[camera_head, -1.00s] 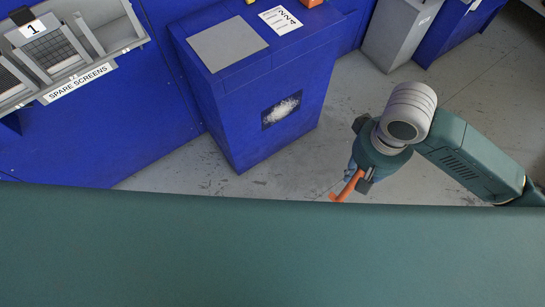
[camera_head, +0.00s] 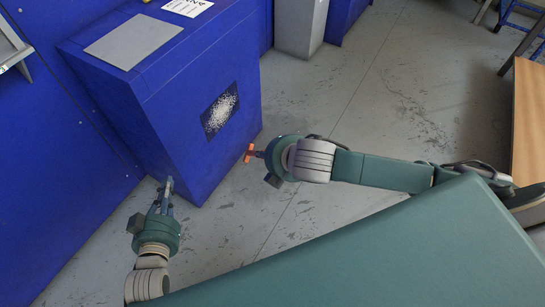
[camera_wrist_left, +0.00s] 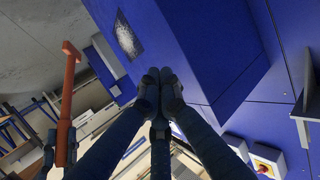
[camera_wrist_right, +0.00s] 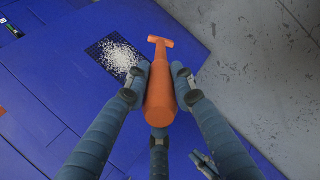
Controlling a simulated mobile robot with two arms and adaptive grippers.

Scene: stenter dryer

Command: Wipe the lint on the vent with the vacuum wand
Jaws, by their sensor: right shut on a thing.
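The vent (camera_head: 210,126) is a dark grille on the side of a blue cabinet, with white lint (camera_head: 222,108) on it. Vent and lint also show in the right wrist view (camera_wrist_right: 118,58) and the left wrist view (camera_wrist_left: 127,36). The orange vacuum wand (camera_wrist_right: 160,95) has a T-shaped head. My right gripper (camera_head: 258,153) is shut on it, with the head pointing toward the cabinet and apart from the vent. My left gripper (camera_head: 168,184) is empty, low in front of the cabinet; its fingertips (camera_wrist_left: 160,76) are together.
The blue cabinet (camera_head: 185,75) has a grey plate (camera_head: 133,41) and a white label on top. A grey bin (camera_head: 300,27) stands behind. A wooden table (camera_head: 529,125) is at the right. Grey floor (camera_head: 385,85) lies open between.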

